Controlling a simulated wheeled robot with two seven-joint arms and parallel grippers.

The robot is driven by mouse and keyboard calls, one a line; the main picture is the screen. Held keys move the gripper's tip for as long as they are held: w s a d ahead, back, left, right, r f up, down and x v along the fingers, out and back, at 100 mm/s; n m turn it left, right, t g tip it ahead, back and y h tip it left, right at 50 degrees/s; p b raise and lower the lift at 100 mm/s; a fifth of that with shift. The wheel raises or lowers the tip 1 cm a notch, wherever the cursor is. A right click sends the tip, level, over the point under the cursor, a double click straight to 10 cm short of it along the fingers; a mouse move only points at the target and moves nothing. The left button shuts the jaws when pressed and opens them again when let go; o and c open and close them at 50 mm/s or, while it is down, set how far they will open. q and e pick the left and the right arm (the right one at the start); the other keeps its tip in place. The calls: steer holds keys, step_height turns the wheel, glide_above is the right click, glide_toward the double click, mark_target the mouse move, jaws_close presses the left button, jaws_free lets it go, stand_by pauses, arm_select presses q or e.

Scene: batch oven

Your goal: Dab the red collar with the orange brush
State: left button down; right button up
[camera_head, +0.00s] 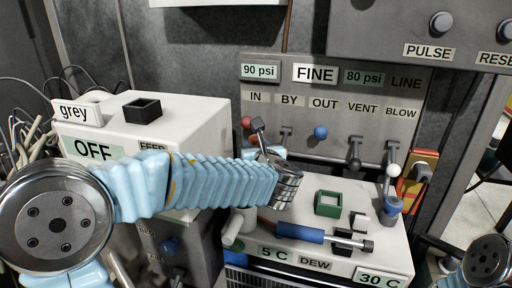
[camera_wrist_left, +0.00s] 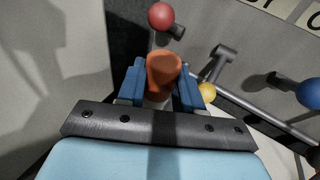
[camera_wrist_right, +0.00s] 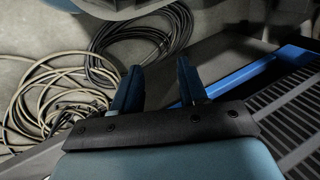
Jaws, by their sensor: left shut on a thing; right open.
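My left gripper (camera_head: 277,153) is at the valve panel, below the IN and BY labels. In the left wrist view its blue fingers (camera_wrist_left: 161,88) are shut on the orange brush (camera_wrist_left: 163,70), which points away from the wrist. The brush is not clearly visible in the head view. A red rounded piece (camera_head: 246,122) sits under the IN label; it also shows in the left wrist view (camera_wrist_left: 161,15), beyond the brush tip. I cannot tell whether they touch. My right gripper (camera_wrist_right: 158,90) is open and empty, above the floor area.
A blue knob (camera_head: 320,132) is under OUT. A yellow knob (camera_wrist_left: 207,92) is close beside the brush. A white bench (camera_head: 385,250) holds a green square holder (camera_head: 328,204) and a blue-handled tool (camera_head: 300,233). Coiled cables (camera_wrist_right: 50,100) lie below my right gripper.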

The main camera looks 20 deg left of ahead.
arm_select(q)
steer(key=shift+f+b, duration=0.35)
steer(key=shift+f, duration=0.05)
stand_by(0.4)
stand_by(0.9)
step_height(320, 180, up, 6)
steer(key=p, duration=0.4)
steer(key=shift+f+p, duration=0.15)
steer(key=shift+p, duration=0.2)
steer(key=shift+r+p, duration=0.95)
steer(key=shift+r, duration=0.3)
steer(key=shift+f, duration=0.1)
